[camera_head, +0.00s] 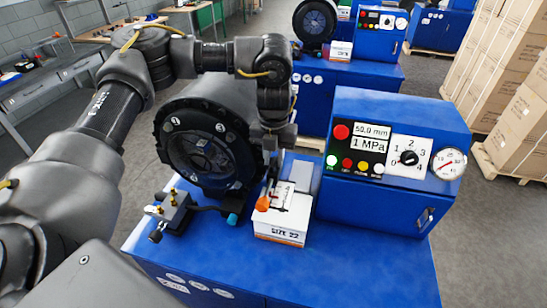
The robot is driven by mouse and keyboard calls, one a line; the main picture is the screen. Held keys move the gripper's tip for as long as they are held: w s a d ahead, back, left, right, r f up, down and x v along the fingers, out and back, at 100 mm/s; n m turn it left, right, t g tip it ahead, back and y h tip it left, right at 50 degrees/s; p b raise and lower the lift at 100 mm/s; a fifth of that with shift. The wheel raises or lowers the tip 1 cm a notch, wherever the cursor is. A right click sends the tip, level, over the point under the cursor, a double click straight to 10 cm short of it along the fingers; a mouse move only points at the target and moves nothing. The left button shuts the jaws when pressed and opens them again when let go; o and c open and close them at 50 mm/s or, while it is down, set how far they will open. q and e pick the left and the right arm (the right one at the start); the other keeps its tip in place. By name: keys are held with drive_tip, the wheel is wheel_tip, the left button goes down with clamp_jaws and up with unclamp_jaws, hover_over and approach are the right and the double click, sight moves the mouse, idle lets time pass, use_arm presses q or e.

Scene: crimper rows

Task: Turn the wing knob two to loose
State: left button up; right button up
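A small black block (177,213) with brass-coloured fittings sits on the blue bench, left of and below the round black crimper head (207,148). Its fittings (154,210) may be wing knobs, but they are too small to tell how they are turned. A black rotary knob (408,158) is on a white numbered dial of the blue control box. My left gripper (268,188) points down just above the white "SIZE 22" box, beside an orange-tipped piece (262,204). I cannot tell whether its fingers are open or hold this piece. My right gripper is not in view.
The white box (282,226) stands on the blue bench (330,268). The blue control box (375,205) rises to its right, with buttons, displays and a gauge (449,163). Cartons on a pallet (520,130) stand at the right, and another machine stands behind.

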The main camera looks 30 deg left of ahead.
sight(274, 161)
use_arm(q)
drive_tip(key=shift+o, duration=0.8)
wheel_tip(274, 161, up, 11)
drive_tip(key=b, duration=0.2)
drive_tip(key=shift+f+b, duration=0.15)
drive_tip(key=shift+b, duration=0.25)
